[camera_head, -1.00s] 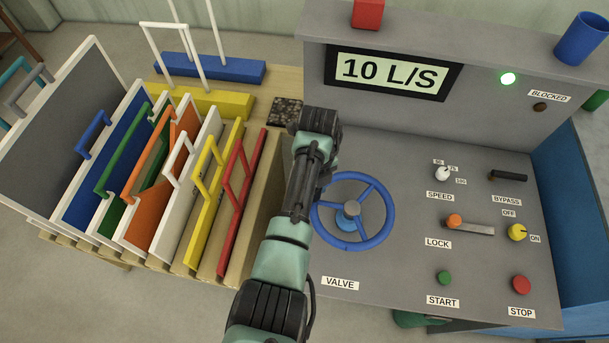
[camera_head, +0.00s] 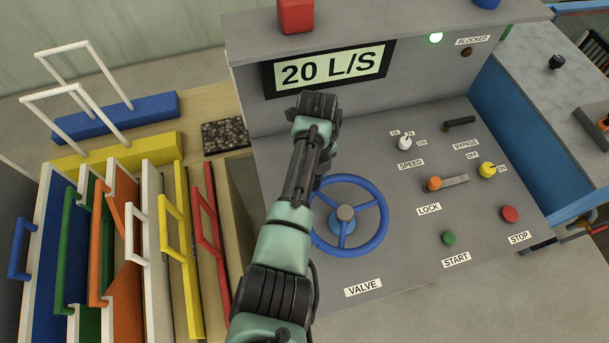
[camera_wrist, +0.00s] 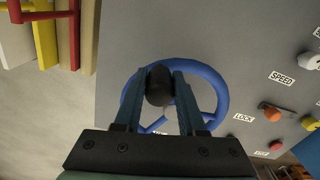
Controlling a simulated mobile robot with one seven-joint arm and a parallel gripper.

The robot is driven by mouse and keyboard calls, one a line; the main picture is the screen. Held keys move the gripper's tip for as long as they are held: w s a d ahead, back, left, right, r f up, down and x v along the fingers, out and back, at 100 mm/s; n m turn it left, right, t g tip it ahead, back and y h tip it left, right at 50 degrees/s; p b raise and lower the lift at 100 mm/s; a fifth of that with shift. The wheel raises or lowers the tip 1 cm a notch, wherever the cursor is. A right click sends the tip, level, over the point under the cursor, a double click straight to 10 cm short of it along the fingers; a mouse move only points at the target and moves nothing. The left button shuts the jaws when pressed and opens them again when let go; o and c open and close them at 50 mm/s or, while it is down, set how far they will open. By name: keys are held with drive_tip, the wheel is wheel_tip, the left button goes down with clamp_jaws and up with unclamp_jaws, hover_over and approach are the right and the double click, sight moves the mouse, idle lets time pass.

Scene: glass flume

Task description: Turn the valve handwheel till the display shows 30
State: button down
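The blue valve handwheel (camera_head: 384,222) lies on the grey console, with the VALVE label in front of it. The display (camera_head: 331,70) reads 20 L/S. In the wrist view the handwheel (camera_wrist: 222,92) shows behind my gripper, with a dark rounded knob (camera_wrist: 159,88) at its rim. My gripper (camera_wrist: 163,76) has one finger on each side of this knob and looks closed on it. In the head view my arm covers the upper left part of the wheel and hides the fingers and knob.
Lock lever (camera_head: 434,183), speed knob (camera_head: 404,142), yellow switch (camera_head: 487,170), start button (camera_head: 449,238) and stop button (camera_head: 510,214) sit right of the wheel. Coloured handled panels (camera_head: 125,280) stand close on the left.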

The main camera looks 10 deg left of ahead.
drive_tip(key=shift+w+d+b, duration=0.4)
drive_tip(key=shift+w+d, duration=0.4)
drive_tip(key=shift+d, duration=0.15)
drive_tip(key=c, duration=0.5)
unclamp_jaws()
drive_tip(key=shift+a, duration=0.1)
drive_tip(key=shift+r, duration=0.5)
wheel_tip(320, 180, up, 12)
drive_tip(key=b, duration=0.1)
